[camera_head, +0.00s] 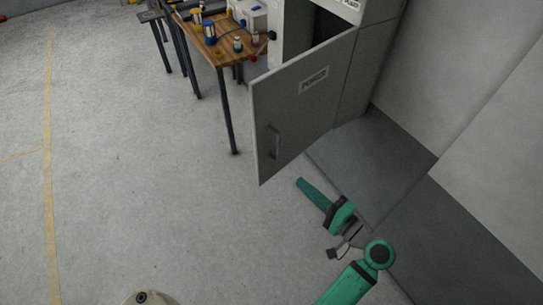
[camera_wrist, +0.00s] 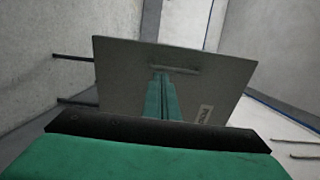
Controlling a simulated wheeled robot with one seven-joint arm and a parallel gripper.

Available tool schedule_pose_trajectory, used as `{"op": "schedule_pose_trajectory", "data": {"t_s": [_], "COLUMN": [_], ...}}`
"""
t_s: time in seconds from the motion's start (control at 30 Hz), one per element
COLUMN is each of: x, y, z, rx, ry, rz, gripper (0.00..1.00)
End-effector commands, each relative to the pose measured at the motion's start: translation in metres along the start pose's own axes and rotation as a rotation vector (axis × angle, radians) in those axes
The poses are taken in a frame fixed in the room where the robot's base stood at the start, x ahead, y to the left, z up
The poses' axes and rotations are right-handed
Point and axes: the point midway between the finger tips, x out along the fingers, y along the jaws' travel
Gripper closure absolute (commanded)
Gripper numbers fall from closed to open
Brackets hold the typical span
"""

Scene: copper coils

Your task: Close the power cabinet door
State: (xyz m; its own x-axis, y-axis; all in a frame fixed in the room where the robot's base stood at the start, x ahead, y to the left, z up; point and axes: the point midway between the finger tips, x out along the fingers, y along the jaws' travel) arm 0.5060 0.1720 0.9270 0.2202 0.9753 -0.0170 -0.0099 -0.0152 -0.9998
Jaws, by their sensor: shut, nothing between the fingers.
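The grey power cabinet (camera_head: 376,55) stands at the top of the head view, with a dark opening visible. Its door (camera_head: 295,115) is swung wide open and shows its outer face, with a label (camera_head: 314,80) and a handle (camera_head: 274,142). My green gripper (camera_head: 300,182) is shut and empty, beside the door's lower right edge in the head view. In the wrist view the shut fingers (camera_wrist: 161,76) point at the door panel (camera_wrist: 120,75), just below the handle (camera_wrist: 174,69) in the picture. I cannot tell whether they touch it.
A wooden workbench (camera_head: 222,48) with dark legs and several small items stands left of the cabinet. Dark floor plates (camera_head: 375,155) lie below the cabinet, with pale walls at right. The grey floor (camera_head: 140,170) at left is clear, marked with a yellow line (camera_head: 50,150).

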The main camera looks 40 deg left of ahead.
Motion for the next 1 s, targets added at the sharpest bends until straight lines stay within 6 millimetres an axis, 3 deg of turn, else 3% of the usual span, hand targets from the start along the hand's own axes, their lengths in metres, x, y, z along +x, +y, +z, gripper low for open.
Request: {"op": "schedule_pose_trajectory", "data": {"t_s": [0.27, 0.7, 1.0], "x": [0.012, 0.096, 0.134], "y": [-0.011, -0.013, -0.013], "z": [0.001, 0.007, 0.008], "rx": [-0.006, -0.007, -0.006], "ry": [-0.041, -0.049, -0.045], "rz": [-0.018, -0.017, -0.017], "gripper": [1.00, 1.00, 1.00]}}
